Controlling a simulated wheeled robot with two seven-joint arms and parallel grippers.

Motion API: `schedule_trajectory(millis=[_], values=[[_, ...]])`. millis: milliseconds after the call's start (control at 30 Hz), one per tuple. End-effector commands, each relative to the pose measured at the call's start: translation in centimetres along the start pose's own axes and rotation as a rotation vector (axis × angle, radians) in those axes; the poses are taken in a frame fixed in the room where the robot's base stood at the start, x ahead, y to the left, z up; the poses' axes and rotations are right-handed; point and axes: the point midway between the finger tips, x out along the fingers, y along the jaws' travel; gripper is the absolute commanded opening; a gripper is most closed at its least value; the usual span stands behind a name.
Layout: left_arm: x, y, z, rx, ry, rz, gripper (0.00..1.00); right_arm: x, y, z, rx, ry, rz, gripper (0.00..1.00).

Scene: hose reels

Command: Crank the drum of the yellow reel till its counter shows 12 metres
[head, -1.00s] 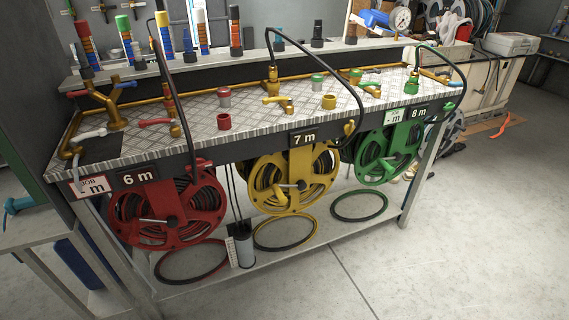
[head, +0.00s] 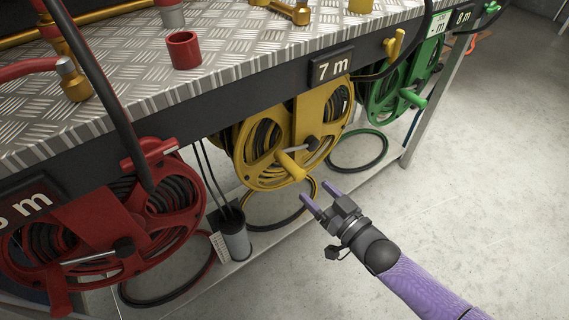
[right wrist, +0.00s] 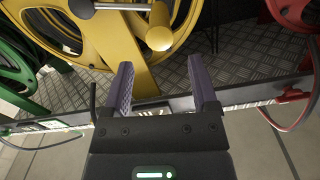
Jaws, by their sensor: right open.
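The yellow reel (head: 262,150) hangs under the bench front, with black hose wound on its drum. Its counter (head: 331,68) above reads 7 m. A yellow crank handle (head: 290,164) sticks out from the lower front of the reel; a dark hub lever with a grey end is beside it. My right gripper (head: 321,199) is open and empty, below and to the right of the crank handle, apart from it. In the right wrist view the crank handle (right wrist: 159,30) is beyond the fingers, near the top. My left gripper is not in view.
A red reel (head: 110,225) is at the left and a green reel (head: 392,90) at the right. A grey canister (head: 235,240) holding thin rods stands on the lower shelf. Hose rings lie on the shelf.

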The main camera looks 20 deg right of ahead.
Motion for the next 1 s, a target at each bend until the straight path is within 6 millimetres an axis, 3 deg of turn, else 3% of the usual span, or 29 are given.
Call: schedule_trajectory(millis=[200, 333, 500, 733, 1000], values=[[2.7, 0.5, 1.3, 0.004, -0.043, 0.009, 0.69, 5.0, 0.1, 0.7, -0.001, -0.003, 0.002, 0.76], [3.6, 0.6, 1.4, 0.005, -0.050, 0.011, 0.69, 7.1, 0.1, 0.6, 0.000, -0.005, 0.002, 0.76], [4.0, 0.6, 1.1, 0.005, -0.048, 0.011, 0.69, 8.4, 0.1, 0.3, -0.002, -0.005, 0.002, 0.76], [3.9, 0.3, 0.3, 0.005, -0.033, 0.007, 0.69, 8.4, 0.0, 0.1, -0.002, -0.005, 0.003, 0.76], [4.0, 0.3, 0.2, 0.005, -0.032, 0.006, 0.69, 8.4, 0.1, 0.2, -0.002, -0.006, 0.003, 0.18]])
